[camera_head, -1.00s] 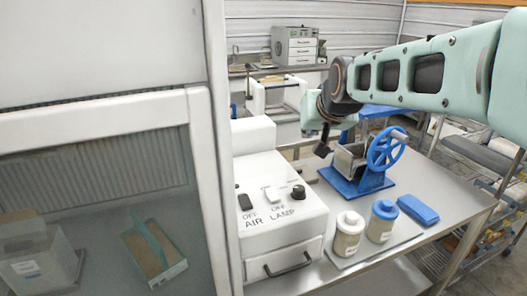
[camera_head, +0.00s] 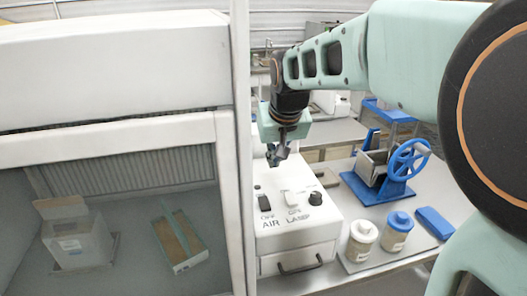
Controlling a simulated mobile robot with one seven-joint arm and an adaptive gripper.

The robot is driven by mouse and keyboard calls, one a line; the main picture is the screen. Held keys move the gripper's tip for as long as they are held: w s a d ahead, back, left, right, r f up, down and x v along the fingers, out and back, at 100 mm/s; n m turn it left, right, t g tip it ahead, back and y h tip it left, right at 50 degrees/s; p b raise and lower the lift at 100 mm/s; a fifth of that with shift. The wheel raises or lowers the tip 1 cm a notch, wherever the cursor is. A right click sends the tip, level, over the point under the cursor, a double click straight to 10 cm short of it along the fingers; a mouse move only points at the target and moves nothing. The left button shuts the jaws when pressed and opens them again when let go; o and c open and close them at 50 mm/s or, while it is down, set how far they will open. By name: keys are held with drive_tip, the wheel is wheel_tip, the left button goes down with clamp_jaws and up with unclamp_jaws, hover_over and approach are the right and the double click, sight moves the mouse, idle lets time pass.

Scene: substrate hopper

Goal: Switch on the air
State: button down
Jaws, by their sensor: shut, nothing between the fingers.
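The white control box (camera_head: 318,231) stands beside the cabinet. On its top are a dark rocker switch (camera_head: 265,202) above the words OFF and AIR, a light switch (camera_head: 291,197) above the word LAMP, and a round black knob (camera_head: 316,199). The AIR switch looks black, and the label by it reads OFF. My gripper (camera_head: 277,157) is shut and empty. It points down above the back of the control box, behind and above the AIR switch, apart from it.
The glass-fronted cabinet (camera_head: 235,130) borders the control box on the left. To the right on the steel table are a blue hand-wheel device (camera_head: 385,185), a white-lidded jar (camera_head: 361,240), a blue-lidded jar (camera_head: 397,231) and a blue block (camera_head: 434,222).

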drive_tip(key=shift+s+a+n+g+p, duration=0.3)
drive_tip(key=shift+s+a+g, duration=0.1)
drive_tip(key=shift+s+a, duration=0.6)
drive_tip(key=shift+d+f, duration=0.1)
